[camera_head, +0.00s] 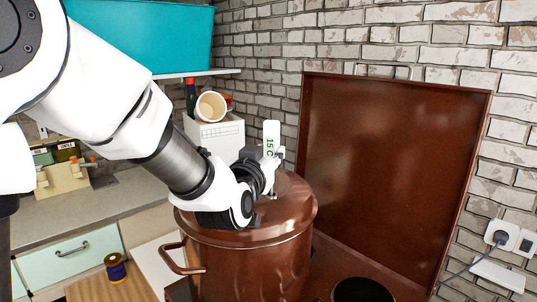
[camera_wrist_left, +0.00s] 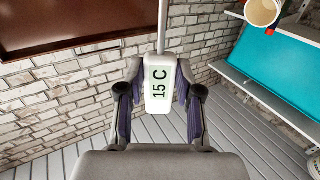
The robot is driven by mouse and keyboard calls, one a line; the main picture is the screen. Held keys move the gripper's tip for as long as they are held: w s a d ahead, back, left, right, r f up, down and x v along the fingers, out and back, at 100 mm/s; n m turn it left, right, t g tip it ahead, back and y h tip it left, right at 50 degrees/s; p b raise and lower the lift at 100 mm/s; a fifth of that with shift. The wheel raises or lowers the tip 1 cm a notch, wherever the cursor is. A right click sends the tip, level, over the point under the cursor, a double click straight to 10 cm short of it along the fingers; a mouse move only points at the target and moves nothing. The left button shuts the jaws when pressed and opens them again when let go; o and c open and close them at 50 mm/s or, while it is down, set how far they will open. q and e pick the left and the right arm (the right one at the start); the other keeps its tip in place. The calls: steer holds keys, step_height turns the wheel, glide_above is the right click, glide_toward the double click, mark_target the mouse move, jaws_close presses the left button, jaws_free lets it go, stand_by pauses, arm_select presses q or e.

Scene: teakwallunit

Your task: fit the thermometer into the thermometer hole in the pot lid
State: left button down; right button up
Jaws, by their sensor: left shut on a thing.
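The thermometer (camera_head: 270,138) has a white head with "15 C" on it, and it stands upright above the copper pot lid (camera_head: 292,200). My left gripper (camera_head: 273,160) is shut on its head, low over the lid. In the left wrist view, which is upside down, the thermometer head (camera_wrist_left: 158,88) sits between the two fingers of the left gripper (camera_wrist_left: 158,70), and its thin probe runs out of the top edge. The probe tip and the thermometer hole cannot be made out; my gripper and wrist cover part of the lid. My right gripper is not in view.
The lid lies on a large copper pot (camera_head: 255,265) with a side handle. A tall brown panel (camera_head: 395,170) stands behind it on the right. A cream mug (camera_head: 210,106) lies on a white box (camera_head: 216,138) behind. A thread spool (camera_head: 116,268) stands at lower left.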

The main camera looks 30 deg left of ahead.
arm_select(q)
steer(key=shift+f+b, duration=2.8)
steer(key=shift+f, duration=0.4)
steer(key=c, duration=0.7)
jaws_free()
